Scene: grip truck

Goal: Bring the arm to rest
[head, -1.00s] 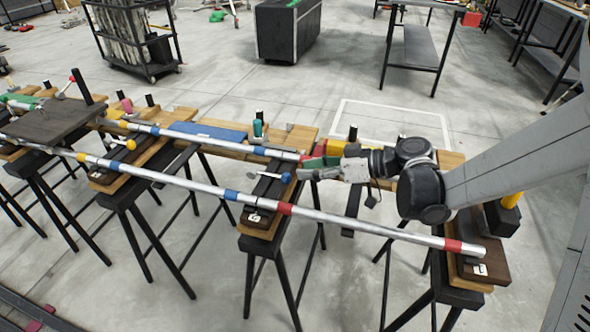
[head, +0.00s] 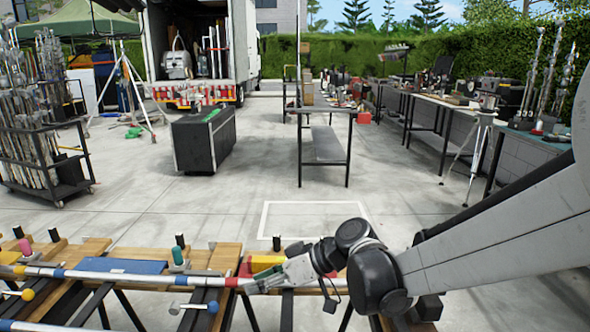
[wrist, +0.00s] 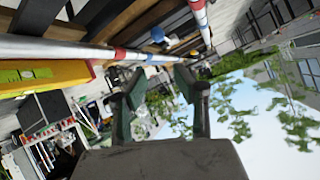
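My gripper (head: 254,288) is at the end of my arm, low in the middle of the head view. It is beside the rear striped pole (head: 130,276), near that pole's red band; the head view does not show whether they touch. In the wrist view my gripper's two fingers (wrist: 158,90) stand apart, with only background between them. The wrist view also shows two striped poles, one crossing at upper left (wrist: 50,49) and one at the top (wrist: 201,20).
Wooden boards on sawhorses hold the poles, a blue block (head: 122,266) and a yellow block (head: 266,263). A black case (head: 204,138), a metal table (head: 328,145) and a tripod (head: 470,145) stand beyond. The floor between is mostly clear.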

